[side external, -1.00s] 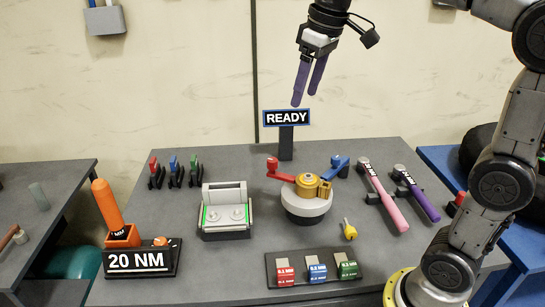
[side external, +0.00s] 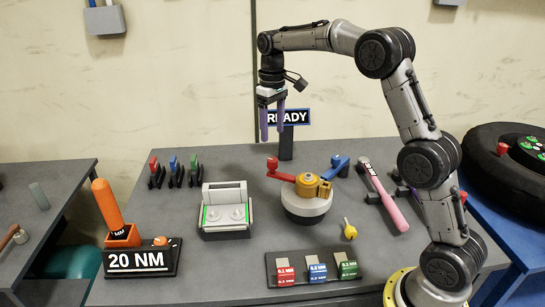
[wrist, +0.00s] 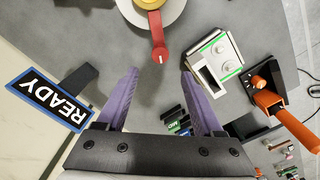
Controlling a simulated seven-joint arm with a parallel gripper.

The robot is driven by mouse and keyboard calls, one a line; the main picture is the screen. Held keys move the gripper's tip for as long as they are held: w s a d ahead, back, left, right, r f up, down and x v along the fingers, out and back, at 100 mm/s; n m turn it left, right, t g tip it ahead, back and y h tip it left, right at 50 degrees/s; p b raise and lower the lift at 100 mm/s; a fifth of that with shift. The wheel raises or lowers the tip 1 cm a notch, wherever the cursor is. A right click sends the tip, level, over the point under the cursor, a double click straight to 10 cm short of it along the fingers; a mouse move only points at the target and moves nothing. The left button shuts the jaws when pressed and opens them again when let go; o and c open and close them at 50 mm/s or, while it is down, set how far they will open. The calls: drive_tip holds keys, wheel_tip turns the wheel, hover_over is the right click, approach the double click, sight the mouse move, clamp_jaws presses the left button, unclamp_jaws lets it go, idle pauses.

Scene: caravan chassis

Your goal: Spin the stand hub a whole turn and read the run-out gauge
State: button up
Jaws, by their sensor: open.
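The stand hub (side external: 306,190) is a brass-coloured centre on a round white base, with a red arm (side external: 280,171) reaching left and a blue arm (side external: 330,170) reaching right. My gripper (side external: 272,130) is open and empty, pointing down with purple fingers. It hangs well above the back of the bench, behind and left of the hub, touching nothing. In the wrist view, the red arm (wrist: 159,45) lies beyond the gap between my fingers (wrist: 160,76), and the hub is cut off at the top edge. I cannot make out a gauge dial or reading.
A READY sign (side external: 290,117) stands close behind my gripper. A grey fixture with green strips (side external: 226,211), an orange-handled tool by a 20 NM plate (side external: 140,261), labelled blocks (side external: 316,270), a yellow piece (side external: 349,230) and a pink-handled wrench (side external: 390,207) surround the hub.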

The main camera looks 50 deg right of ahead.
sight(272, 159)
wheel_tip(272, 159, down, 9)
drive_tip(key=shift+f, duration=0.2)
idle(0.3)
clamp_jaws()
drive_tip(key=shift+r, duration=0.1)
idle(1.2)
